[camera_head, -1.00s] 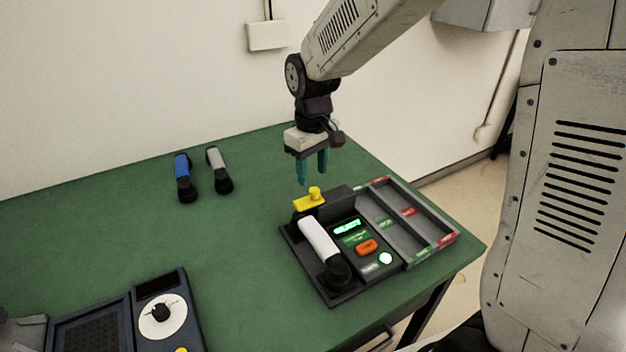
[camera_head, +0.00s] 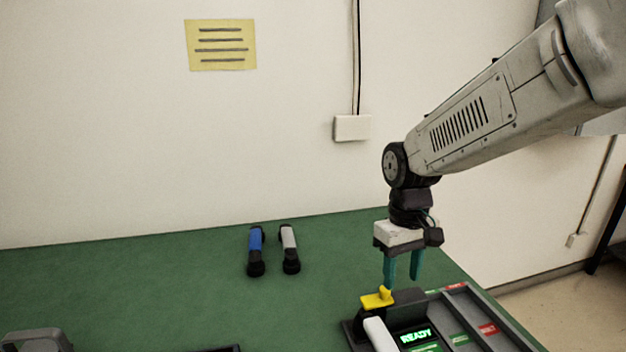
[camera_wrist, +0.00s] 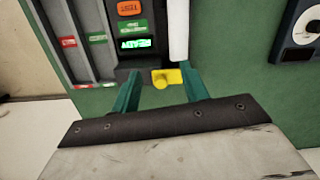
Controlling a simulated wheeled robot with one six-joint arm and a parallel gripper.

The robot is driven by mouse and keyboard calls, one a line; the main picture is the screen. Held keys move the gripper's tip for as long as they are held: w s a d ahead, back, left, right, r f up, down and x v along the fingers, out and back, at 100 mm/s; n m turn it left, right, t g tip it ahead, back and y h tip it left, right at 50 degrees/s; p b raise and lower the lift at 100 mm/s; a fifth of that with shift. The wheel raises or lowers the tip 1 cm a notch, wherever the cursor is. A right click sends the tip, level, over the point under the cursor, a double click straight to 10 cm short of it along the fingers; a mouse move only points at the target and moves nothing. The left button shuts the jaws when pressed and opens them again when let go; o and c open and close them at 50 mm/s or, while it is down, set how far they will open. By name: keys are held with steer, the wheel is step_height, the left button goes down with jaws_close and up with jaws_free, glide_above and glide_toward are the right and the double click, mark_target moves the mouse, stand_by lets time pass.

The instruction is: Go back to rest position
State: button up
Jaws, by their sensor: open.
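My gripper (camera_head: 403,270) is open and empty, with its two teal fingers pointing down. In the wrist view the yellow knob (camera_wrist: 166,78) lies between the lines of my open fingers (camera_wrist: 160,90). I cannot tell from these frames whether a finger touches it. The station's lower part is cut off in the head view.
A compartment tray (camera_head: 480,320) adjoins the station on the right. A yellow note (camera_head: 221,45) and a wall box (camera_head: 351,128) are on the wall behind.

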steer(key=s+d+r+m+t, duration=0.1)
steer(key=s+d+r+m, duration=0.1)
steer(key=s, duration=0.8)
steer(key=s+d+r+m+t, duration=0.1)
steer(key=s+d+r, duration=0.4)
steer(key=s, duration=0.6)
steer(key=shift+s+d+r+m+t, duration=0.2)
steer(key=shift+m+t, duration=0.1)
steer(key=shift+m, duration=0.2)
stand_by(1.1)
